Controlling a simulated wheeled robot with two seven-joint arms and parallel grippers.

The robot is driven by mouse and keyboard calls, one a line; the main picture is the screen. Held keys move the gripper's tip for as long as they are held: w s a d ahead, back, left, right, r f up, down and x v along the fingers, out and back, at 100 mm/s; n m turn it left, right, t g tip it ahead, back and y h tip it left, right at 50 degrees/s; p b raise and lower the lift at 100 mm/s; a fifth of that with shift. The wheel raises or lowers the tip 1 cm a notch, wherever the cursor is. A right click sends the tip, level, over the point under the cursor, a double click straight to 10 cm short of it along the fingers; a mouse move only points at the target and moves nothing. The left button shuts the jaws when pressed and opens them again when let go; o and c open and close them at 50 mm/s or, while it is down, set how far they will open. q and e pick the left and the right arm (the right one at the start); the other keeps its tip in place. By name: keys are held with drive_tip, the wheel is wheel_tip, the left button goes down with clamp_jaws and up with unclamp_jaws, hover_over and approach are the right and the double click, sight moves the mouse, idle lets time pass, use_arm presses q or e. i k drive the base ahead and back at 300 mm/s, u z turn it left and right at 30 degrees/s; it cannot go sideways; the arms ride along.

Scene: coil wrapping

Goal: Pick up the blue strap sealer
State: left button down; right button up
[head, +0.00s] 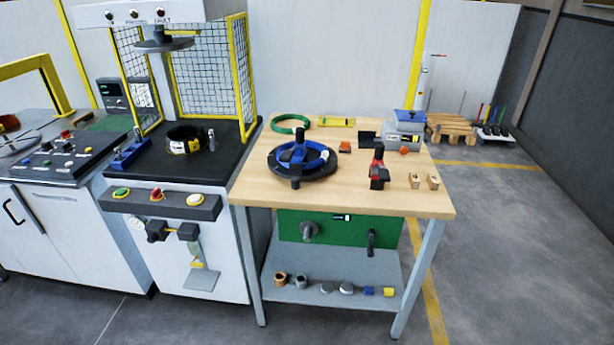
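A small blue tool with upright parts (130,155) sits at the left front of the dark press bed (228,150); it may be the blue strap sealer, but it is too small to be sure. A grey box with a blue top (407,128) stands at the back right of the wooden table (335,190). A red and black hand tool (378,168) stands upright near the table's right side. Neither of my grippers is in view.
A black and blue reel (301,162) lies on the table, with a green ring (289,123) behind it. A black coil (186,139) rests on the press bed, between yellow-framed mesh guards (206,80). Small wooden blocks (415,181) lie at the right. The table's front strip is clear.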

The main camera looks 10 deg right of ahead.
sight(301, 156)
drive_tip(key=z, duration=0.95)
drive_tip(key=i, duration=0.95)
drive_tip(key=u, duration=0.25)
